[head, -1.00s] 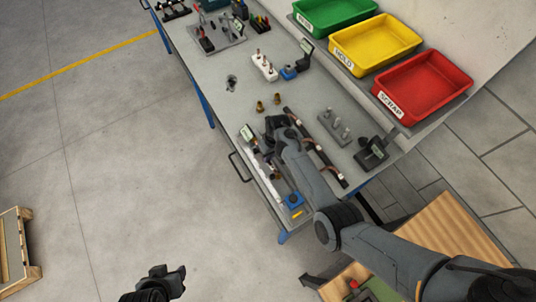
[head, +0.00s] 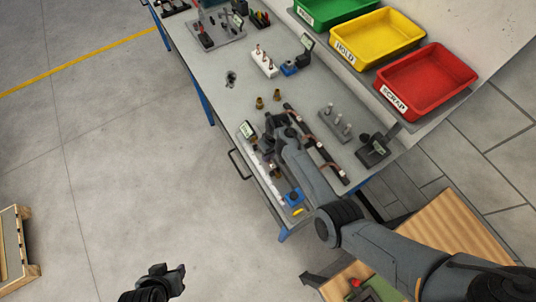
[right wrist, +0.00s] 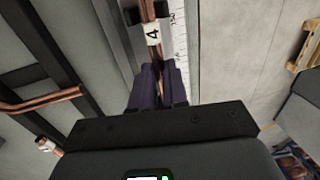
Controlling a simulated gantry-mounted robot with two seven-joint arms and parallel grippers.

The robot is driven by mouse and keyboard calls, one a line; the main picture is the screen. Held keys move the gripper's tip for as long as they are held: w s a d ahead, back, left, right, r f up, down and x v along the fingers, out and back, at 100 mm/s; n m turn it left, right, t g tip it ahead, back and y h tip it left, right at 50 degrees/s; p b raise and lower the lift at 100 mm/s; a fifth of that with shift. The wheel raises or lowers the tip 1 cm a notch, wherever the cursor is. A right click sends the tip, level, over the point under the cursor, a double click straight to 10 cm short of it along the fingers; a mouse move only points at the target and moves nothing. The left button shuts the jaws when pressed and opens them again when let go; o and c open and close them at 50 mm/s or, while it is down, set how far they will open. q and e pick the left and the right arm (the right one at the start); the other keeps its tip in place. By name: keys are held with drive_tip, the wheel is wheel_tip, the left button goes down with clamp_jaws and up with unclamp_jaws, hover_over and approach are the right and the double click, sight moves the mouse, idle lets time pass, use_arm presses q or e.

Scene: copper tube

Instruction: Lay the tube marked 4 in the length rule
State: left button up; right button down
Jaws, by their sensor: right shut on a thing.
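The copper tube marked 4 (right wrist: 153,36) is between the fingers of my right gripper (right wrist: 158,72), with its white label just beyond the fingertips. The length rule (right wrist: 180,46) shows as a white scale right beside the tube; I cannot tell whether the tube rests in it. In the head view my right gripper (head: 272,124) is over the front edge of the bench at the rule, and the arm hides much of the tube and rule. My left gripper (head: 172,276) is open and empty over the floor, away from the bench.
A dark rack (head: 317,145) with copper tubes lies just right of my right gripper. Two brass fittings (head: 268,99) stand behind it. A grey block with pegs (head: 335,122) is further right. Green, yellow (head: 377,40) and red (head: 427,80) trays line the back.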

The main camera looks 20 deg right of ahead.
drive_tip(key=shift+f, duration=0.25)
drive_tip(key=c, duration=1.1)
unclamp_jaws()
drive_tip(key=shift+o, duration=0.2)
drive_tip(key=shift+r, duration=0.1)
drive_tip(key=shift+r, duration=0.2)
drive_tip(key=v, duration=1)
drive_tip(key=shift+r, duration=0.1)
